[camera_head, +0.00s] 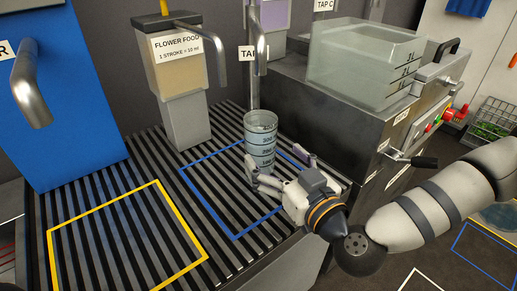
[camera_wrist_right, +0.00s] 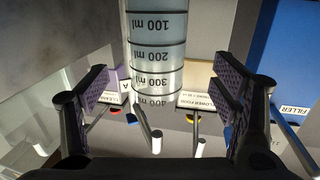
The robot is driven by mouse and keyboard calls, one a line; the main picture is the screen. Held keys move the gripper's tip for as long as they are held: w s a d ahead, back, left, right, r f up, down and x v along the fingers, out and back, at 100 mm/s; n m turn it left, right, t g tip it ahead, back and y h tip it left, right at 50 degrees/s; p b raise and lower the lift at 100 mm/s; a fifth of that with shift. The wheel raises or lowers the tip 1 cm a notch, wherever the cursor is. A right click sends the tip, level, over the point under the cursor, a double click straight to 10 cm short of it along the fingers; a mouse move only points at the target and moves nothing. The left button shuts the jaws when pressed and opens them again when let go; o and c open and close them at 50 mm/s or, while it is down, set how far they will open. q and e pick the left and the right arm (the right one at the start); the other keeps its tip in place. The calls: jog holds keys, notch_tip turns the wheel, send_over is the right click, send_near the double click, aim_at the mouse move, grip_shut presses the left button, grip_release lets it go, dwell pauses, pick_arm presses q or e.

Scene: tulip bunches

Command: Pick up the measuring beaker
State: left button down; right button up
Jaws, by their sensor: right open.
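The measuring beaker (camera_head: 260,139) is clear, bluish and cylindrical with dark graduation lines. It stands upright on the slatted rack at the far corner of the blue outlined square. My right gripper (camera_head: 277,160) is open just in front of it, one finger to each side of the beaker's lower part. In the right wrist view the beaker (camera_wrist_right: 158,48) appears upside down, its marks from 100 to 400 ml between the spread finger pads (camera_wrist_right: 163,88). Gaps show on both sides there. My left gripper is not in view.
The slatted rack (camera_head: 130,185) has a yellow outlined square (camera_head: 52,262), empty, at front left. A flower food dispenser (camera_head: 175,62) and a metal tap (camera_head: 254,55) stand behind. A blue filler unit (camera_head: 75,110) is left. A machine with a clear tank (camera_head: 350,65) is right.

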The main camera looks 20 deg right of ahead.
aim_at(260, 140)
jog(key=w, duration=0.5)
jog(key=w+b, duration=0.1)
jog(key=w, duration=0.1)
jog(key=shift+w+a+f, duration=0.25)
jog(key=shift+w+a, duration=0.1)
jog(key=shift+w, duration=0.05)
jog(key=c, duration=1.6)
